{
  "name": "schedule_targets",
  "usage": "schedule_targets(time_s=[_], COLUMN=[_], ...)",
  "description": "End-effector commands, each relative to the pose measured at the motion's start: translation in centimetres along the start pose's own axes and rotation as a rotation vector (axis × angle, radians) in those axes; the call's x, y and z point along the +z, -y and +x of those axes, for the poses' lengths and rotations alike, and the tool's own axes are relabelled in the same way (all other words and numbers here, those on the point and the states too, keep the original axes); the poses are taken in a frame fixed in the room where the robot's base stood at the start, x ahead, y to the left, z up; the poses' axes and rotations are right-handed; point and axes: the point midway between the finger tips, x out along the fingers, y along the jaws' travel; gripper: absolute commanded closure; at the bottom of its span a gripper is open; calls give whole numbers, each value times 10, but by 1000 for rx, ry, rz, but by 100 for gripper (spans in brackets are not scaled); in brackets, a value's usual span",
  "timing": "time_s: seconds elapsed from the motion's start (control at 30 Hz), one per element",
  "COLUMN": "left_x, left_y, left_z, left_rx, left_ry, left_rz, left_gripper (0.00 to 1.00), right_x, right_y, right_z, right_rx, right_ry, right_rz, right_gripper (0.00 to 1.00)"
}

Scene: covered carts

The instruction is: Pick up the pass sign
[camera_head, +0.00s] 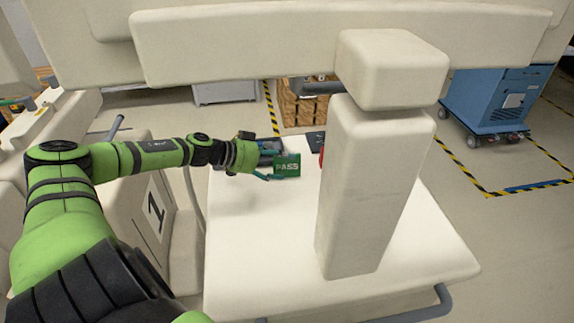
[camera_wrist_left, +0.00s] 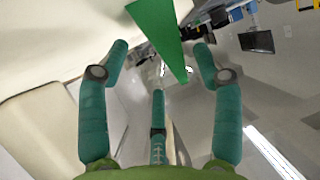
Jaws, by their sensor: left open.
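The pass sign (camera_head: 287,166) is a small green panel with the white word PASS, at the far left part of the white cart top. My left gripper (camera_head: 268,170) reaches it from the left, with its teal fingers beside the sign's left edge. In the left wrist view the sign (camera_wrist_left: 160,35) appears as a green wedge coming from the top into the space between the spread fingers. The left gripper (camera_wrist_left: 159,62) is open there, and I cannot tell whether any finger touches the sign. My right gripper is not in view.
The white cart top (camera_head: 255,250) is mostly clear in front. A thick covered post (camera_head: 365,190) stands on it right of the sign, under a covered beam (camera_head: 240,45). A red object (camera_head: 321,156) shows partly behind the post. A blue cart (camera_head: 495,98) stands far right.

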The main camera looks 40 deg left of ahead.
Motion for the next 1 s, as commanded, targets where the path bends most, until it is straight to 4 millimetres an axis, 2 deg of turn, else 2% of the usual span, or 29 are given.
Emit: schedule_targets(time_s=[0.03, 0.13, 0.37, 0.63, 0.67, 0.7, 0.77, 0.8, 0.87, 1.0], left_x=[-5, -6, -4, -3, -3, -3, -3, -3, -3, -2], left_y=[1, 1, 0, 0, 0, 0, 0, 0, 0, 0], left_z=[4, 12, 28, 30, 30, 30, 30, 30, 30, 30], left_rx=[-1, 0, 1, 1, 1, 1, 1, 1, 1, 1], left_ry=[-7, -6, -3, 0, 0, 0, 0, 0, 0, 1], left_rz=[0, 0, 0, 2, 2, 2, 2, 2, 2, 2], left_gripper=[34, 34, 34, 34, 38, 54, 71, 82, 89, 90], right_x=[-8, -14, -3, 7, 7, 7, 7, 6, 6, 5], right_y=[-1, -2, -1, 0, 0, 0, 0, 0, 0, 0], right_z=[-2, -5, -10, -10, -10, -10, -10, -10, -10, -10], right_rx=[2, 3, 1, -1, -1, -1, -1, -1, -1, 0], right_ry=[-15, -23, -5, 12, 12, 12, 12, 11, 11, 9], right_rz=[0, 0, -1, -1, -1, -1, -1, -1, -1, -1], right_gripper=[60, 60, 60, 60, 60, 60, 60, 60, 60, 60])
